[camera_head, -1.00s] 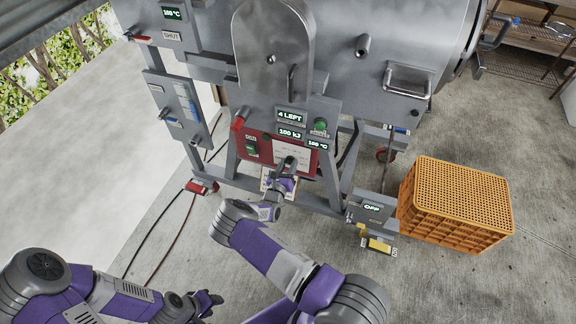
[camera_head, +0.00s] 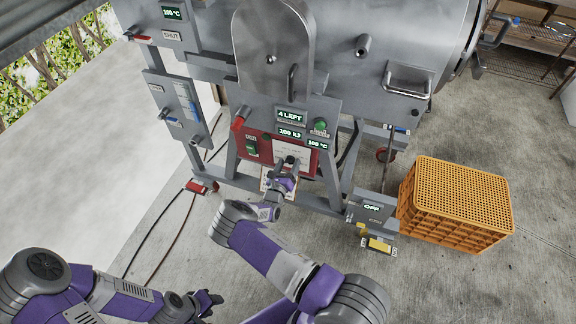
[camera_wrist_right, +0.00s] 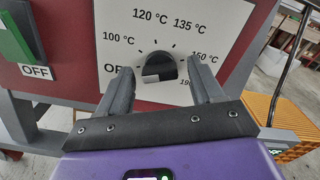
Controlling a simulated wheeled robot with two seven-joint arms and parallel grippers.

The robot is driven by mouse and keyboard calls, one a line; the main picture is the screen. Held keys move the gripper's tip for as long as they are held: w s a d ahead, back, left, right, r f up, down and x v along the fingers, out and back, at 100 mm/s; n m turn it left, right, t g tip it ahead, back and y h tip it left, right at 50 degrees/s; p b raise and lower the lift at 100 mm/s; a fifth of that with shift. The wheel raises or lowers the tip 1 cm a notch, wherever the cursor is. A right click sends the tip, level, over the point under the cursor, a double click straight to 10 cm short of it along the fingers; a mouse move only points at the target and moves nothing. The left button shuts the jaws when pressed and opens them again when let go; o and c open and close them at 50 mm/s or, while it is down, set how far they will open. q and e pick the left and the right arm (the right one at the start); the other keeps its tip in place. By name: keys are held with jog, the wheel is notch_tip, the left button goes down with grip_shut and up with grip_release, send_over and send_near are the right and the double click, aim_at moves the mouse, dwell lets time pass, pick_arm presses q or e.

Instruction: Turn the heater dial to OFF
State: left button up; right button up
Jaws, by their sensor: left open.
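The heater dial (camera_wrist_right: 160,67) is a dark round knob on a white plate with several temperature labels; it also shows in the head view (camera_head: 290,160). The OFF label (camera_wrist_right: 113,68) lies to its left, partly hidden by a finger. I cannot tell surely which mark the dial points to. My right gripper (camera_wrist_right: 162,75) is open, its fingertips either side of the dial with gaps showing; it also shows in the head view (camera_head: 287,174). My left gripper (camera_head: 214,299) is open and empty, low over the floor, far from the dial.
A red panel (camera_head: 311,160) on the grey machine carries the dial plate and a green switch (camera_head: 252,147). A display (camera_head: 317,144) reads 100 °C. An orange crate (camera_head: 455,205) stands on the floor at right. Concrete floor at left is mostly clear, with cables.

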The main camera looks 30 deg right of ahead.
jog(key=p+v, duration=0.2)
jog(key=v, duration=0.5)
jog(key=shift+s+a, duration=0.15)
jog(key=shift+s, duration=0.05)
dwell(0.4)
